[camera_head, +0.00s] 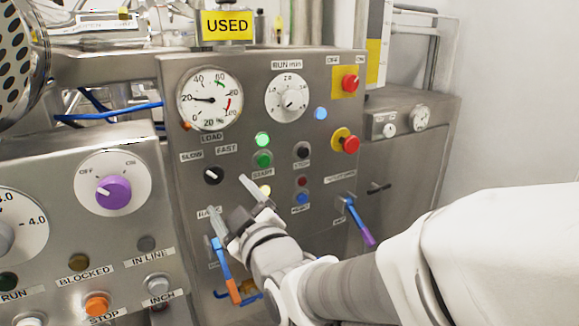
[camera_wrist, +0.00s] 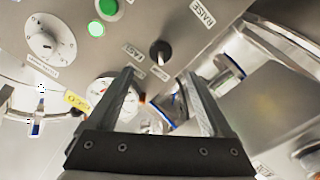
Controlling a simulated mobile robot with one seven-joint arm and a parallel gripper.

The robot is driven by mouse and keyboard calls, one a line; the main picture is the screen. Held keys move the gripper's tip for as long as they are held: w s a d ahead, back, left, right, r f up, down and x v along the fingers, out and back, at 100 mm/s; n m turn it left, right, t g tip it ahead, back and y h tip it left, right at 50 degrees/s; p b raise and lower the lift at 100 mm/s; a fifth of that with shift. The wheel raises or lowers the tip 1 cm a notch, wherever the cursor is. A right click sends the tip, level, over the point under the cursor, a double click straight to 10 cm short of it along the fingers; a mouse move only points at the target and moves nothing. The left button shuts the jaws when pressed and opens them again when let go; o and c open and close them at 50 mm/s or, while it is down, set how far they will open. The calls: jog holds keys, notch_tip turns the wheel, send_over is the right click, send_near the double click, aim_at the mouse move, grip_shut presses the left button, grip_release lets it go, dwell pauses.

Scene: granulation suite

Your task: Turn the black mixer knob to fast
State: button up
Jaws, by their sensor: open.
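The black mixer knob (camera_head: 213,175) is a small round knob on the grey steel panel, under the SLOW and FAST labels. A small pale mark on it seems to point up and left, towards SLOW. It also shows in the wrist view (camera_wrist: 160,52), just beyond the fingertips, with the FAST label (camera_wrist: 132,52) and the SLOW label (camera_wrist: 160,73) close by. My gripper (camera_head: 228,198) is open and empty, below and right of the knob in the head view. In the wrist view, the gripper (camera_wrist: 158,75) has its two fingers apart, with the knob appearing between their tips and not touched.
A load gauge (camera_head: 209,98) is above the knob. Lit green (camera_head: 262,139) and green start (camera_head: 264,158) buttons are to its right. A blue-and-orange lever (camera_head: 226,270) hangs below, near my gripper. A purple knob (camera_head: 113,192) is on the left panel.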

aim_at(214, 176)
jog(key=x, duration=1)
jog(key=shift+w, duration=0.15)
jog(key=shift+c, duration=0.2)
grip_shut()
jog(key=shift+f, duration=0.1)
